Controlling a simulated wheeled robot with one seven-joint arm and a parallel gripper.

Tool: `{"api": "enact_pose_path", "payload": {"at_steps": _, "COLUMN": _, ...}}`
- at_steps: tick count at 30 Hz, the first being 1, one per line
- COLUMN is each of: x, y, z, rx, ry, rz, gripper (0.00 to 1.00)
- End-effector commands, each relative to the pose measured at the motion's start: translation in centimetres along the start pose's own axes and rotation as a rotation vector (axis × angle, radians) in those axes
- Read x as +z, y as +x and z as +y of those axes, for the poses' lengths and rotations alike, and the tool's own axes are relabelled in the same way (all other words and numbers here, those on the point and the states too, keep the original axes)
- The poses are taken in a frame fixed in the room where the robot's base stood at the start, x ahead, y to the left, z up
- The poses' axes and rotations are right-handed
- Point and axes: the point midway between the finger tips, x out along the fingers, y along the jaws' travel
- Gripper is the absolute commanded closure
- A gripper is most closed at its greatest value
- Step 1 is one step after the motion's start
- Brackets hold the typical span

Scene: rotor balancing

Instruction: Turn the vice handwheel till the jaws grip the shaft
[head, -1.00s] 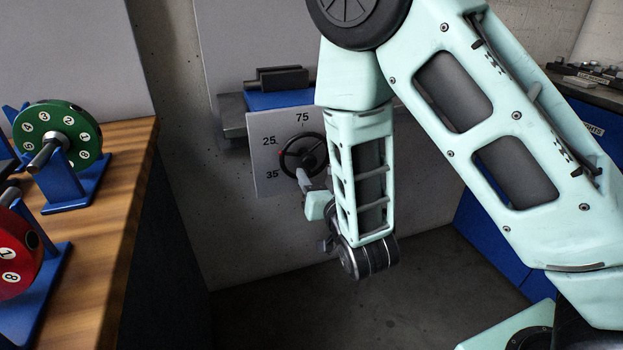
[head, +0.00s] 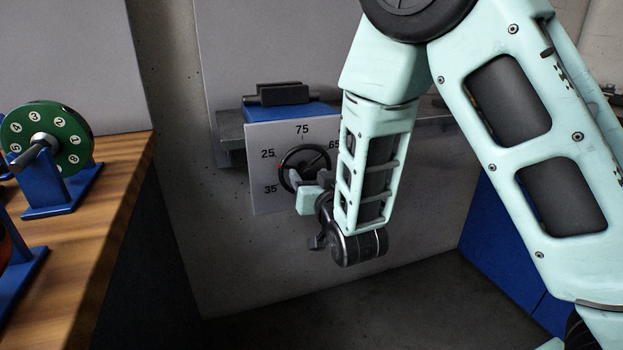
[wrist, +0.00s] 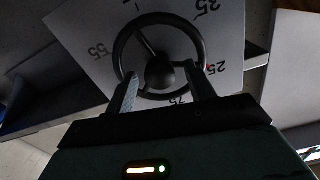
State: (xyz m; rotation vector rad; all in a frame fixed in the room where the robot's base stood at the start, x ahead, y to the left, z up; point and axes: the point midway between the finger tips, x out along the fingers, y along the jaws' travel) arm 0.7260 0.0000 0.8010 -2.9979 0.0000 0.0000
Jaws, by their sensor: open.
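The vice has a blue body (head: 262,110) with dark jaws (head: 283,94) on top, on a grey shelf at the wall. The black handwheel (head: 292,160) is on the front of a pale numbered dial plate (head: 263,190); the wheel also shows in the wrist view (wrist: 187,23). My gripper (head: 308,179) is at the wheel's lower part in the head view. In the wrist view my gripper (wrist: 163,72) is open, its fingers apart on either side of the hub, overlapping the rim. Contact cannot be told.
A wooden bench (head: 112,190) at the left holds a green numbered rotor (head: 75,125) on a blue stand (head: 80,190). A blue cabinet (head: 490,235) stands at the right. The floor (head: 330,310) below the vice is clear.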

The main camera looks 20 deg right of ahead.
Motion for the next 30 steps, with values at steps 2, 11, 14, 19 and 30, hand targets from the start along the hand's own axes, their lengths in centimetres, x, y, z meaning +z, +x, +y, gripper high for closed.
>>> {"api": "enact_pose_path", "payload": {"at_steps": 2, "x": 0.01, "y": -0.01, "z": 0.01, "rx": 0.000, "ry": 0.000, "rz": 0.000, "gripper": 0.57}}
{"api": "enact_pose_path", "payload": {"at_steps": 11, "x": 0.16, "y": -0.02, "z": 0.08, "rx": 0.001, "ry": 0.022, "rz": 0.001, "gripper": 0.91}}
{"api": "enact_pose_path", "payload": {"at_steps": 14, "x": 0.43, "y": -0.01, "z": 0.18, "rx": 0.002, "ry": 0.098, "rz": 0.002, "gripper": 0.91}}
{"api": "enact_pose_path", "payload": {"at_steps": 19, "x": 0.30, "y": -0.03, "z": 0.15, "rx": 0.001, "ry": 0.226, "rz": 0.002, "gripper": 0.91}}
{"api": "enact_pose_path", "payload": {"at_steps": 30, "x": 0.07, "y": -0.06, "z": 0.07, "rx": 0.001, "ry": 0.255, "rz": -0.002, "gripper": 0.62}}
